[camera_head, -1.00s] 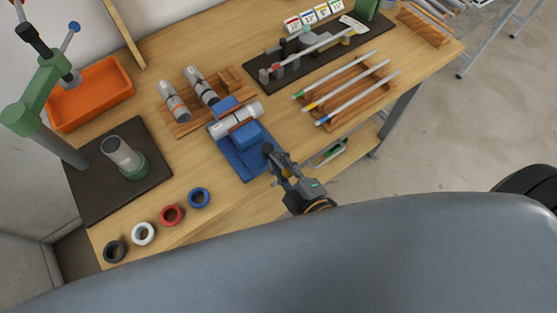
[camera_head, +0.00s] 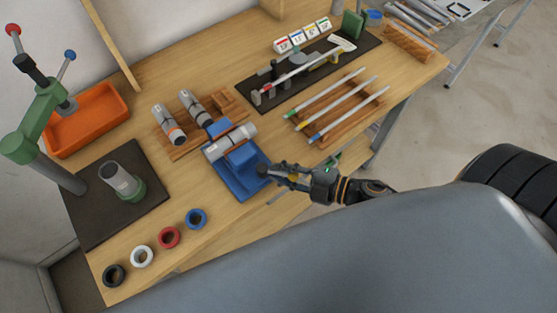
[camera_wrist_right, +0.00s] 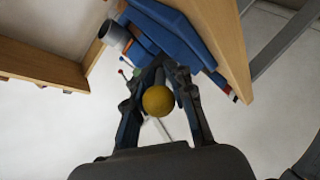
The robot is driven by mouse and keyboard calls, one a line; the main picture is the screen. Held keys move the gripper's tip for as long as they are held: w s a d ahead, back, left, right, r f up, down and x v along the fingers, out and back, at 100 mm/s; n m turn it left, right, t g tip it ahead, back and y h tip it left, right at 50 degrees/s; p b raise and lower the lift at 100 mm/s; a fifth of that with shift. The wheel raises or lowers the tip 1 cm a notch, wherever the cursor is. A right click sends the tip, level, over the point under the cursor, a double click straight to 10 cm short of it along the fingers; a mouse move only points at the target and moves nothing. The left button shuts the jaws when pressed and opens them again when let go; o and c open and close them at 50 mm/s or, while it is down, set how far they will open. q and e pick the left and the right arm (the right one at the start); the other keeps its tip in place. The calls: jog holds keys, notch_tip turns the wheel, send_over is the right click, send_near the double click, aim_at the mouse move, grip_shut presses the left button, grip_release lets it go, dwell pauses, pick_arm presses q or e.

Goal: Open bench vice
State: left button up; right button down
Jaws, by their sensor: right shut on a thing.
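The blue bench vice (camera_head: 236,178) stands at the front edge of the wooden bench, with a grey-white cylinder (camera_head: 226,145) lying between its jaws. My right gripper (camera_head: 268,172) is at the vice's front end, coming in from the right. In the right wrist view the vice's blue body (camera_wrist_right: 180,32) is beyond the fingers. There my right gripper (camera_wrist_right: 160,72) is shut on the vice handle, whose yellow ball end (camera_wrist_right: 158,100) shows between the fingers. Most of the handle is hidden by the fingers. My left gripper is not in view.
Black, white, red and blue rings (camera_head: 196,218) lie left of the vice along the bench edge. A wooden rack with coloured rods (camera_head: 335,105) is to the right. A green press (camera_head: 40,115) and an orange bin (camera_head: 88,120) are at left.

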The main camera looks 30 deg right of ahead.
jog(key=shift+n+g, duration=0.3)
jog(key=c, duration=1.3)
grip_release()
jog(key=shift+w, duration=0.1)
jog(key=shift+c, duration=0.2)
jog(key=v, duration=1.2)
jog(key=shift+d+f, duration=0.15)
jog(key=shift+f, duration=0.05)
